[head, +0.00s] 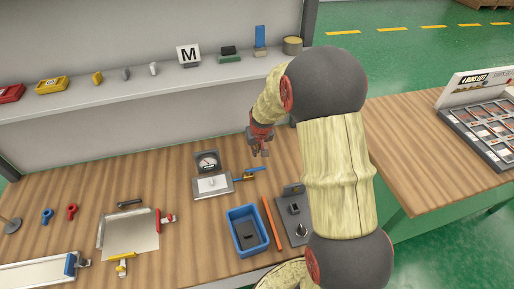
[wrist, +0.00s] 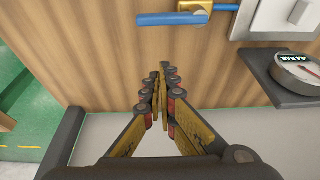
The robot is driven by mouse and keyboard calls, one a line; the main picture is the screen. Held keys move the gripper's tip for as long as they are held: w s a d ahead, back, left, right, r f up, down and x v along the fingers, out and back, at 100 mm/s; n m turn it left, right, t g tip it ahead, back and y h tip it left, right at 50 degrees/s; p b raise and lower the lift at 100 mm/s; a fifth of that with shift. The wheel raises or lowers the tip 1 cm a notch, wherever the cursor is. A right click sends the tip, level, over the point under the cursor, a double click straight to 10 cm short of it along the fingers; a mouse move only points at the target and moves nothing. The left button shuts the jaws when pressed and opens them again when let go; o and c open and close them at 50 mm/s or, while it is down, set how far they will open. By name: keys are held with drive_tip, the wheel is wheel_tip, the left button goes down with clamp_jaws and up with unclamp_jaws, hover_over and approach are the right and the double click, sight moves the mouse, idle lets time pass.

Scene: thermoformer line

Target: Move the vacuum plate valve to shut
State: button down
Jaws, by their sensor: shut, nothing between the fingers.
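The vacuum plate valve has a brass body (head: 249,175) with a blue lever (head: 259,169) and sits at the right side of a pale metal plate (head: 212,187). The lever points away from the plate, roughly in line with the short blue pipe between plate and valve. In the wrist view the lever (wrist: 172,20) and the brass body (wrist: 195,6) show at the top edge. My gripper (head: 265,152) is shut and empty above the table, on the far side of the valve. In the wrist view its fingertips (wrist: 163,68) point toward the lever, apart from it.
A gauge (head: 207,161) stands just behind the plate; it also shows in the wrist view (wrist: 297,68). A blue bin (head: 247,232), an orange bar (head: 271,222) and a grey panel (head: 293,214) lie nearer the front. A shelf (head: 140,88) runs behind.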

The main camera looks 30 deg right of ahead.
sight(256, 170)
drive_tip(key=x, duration=0.3)
drive_tip(key=shift+b, duration=0.3)
drive_tip(key=shift+s+a+b, duration=0.15)
drive_tip(key=shift+s+a, duration=0.05)
drive_tip(key=shift+s, duration=0.45)
drive_tip(key=shift+s+a+b, duration=0.15)
drive_tip(key=shift+s+a, duration=0.05)
drive_tip(key=shift+s, duration=0.45)
drive_tip(key=shift+s+a+b, duration=0.15)
drive_tip(key=shift+s+a, duration=0.05)
drive_tip(key=shift+s, duration=0.4)
drive_tip(key=shift+d, duration=0.15)
